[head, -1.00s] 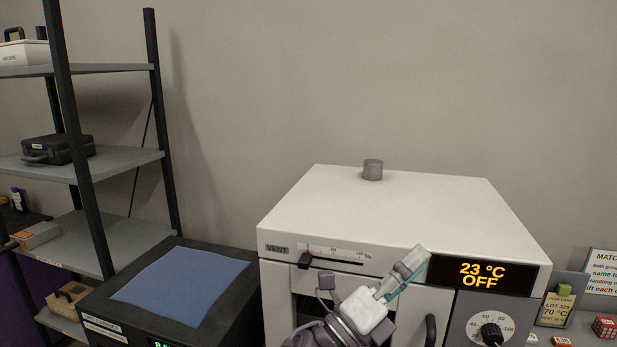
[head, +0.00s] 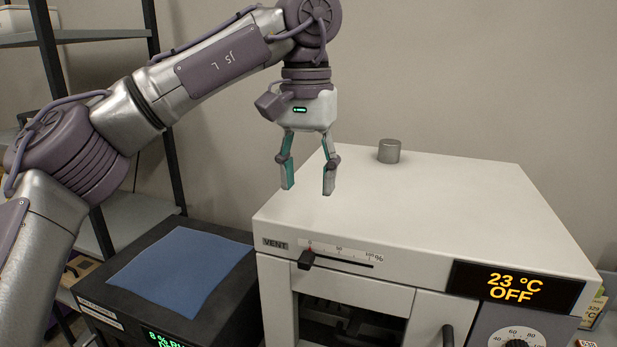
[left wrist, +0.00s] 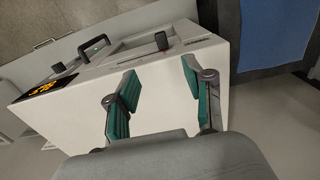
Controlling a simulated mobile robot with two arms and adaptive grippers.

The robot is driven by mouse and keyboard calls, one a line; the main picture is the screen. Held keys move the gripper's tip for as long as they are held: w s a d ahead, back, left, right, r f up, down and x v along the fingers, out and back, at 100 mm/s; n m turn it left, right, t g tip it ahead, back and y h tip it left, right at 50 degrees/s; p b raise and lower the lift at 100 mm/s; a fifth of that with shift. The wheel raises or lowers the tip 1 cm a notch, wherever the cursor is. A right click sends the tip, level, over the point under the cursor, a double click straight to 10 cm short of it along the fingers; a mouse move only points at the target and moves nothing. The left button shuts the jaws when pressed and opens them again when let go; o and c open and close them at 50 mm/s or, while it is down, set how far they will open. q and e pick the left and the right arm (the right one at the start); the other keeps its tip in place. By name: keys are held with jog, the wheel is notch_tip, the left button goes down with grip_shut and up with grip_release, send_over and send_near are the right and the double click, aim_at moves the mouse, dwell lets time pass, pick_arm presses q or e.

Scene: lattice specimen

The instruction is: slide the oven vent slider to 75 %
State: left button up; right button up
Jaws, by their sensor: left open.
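The oven (head: 420,205) is a white box with a vent slot on its upper front. The black vent slider knob (head: 306,260) sits at the left end of the slot, by the 0 mark of the percent scale (head: 340,250). The knob also shows in the left wrist view (left wrist: 161,41). My left gripper (head: 308,190) is open and empty, pointing down above the oven's top near its left rear edge, apart from the knob. In the left wrist view its teal-padded fingers (left wrist: 162,100) are spread over the white top. My right gripper is not in view.
A grey cylinder (head: 389,151) stands on the oven top. The display (head: 512,288) reads 23 °C OFF, above a dial (head: 515,343). A black box with a blue cloth (head: 180,272) stands left of the oven. A dark-framed shelf (head: 110,215) is behind my arm.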

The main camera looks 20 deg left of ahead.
pick_arm(q)
send_over(307, 256)
notch_tip(307, 256, down, 6)
jog(key=shift+r+b, duration=0.1)
jog(key=shift+b, duration=0.2)
notch_tip(307, 256, down, 6)
jog(key=shift+f+p, duration=0.25)
jog(key=shift+p, duration=0.6)
jog(key=shift+f, duration=0.6)
grip_shut()
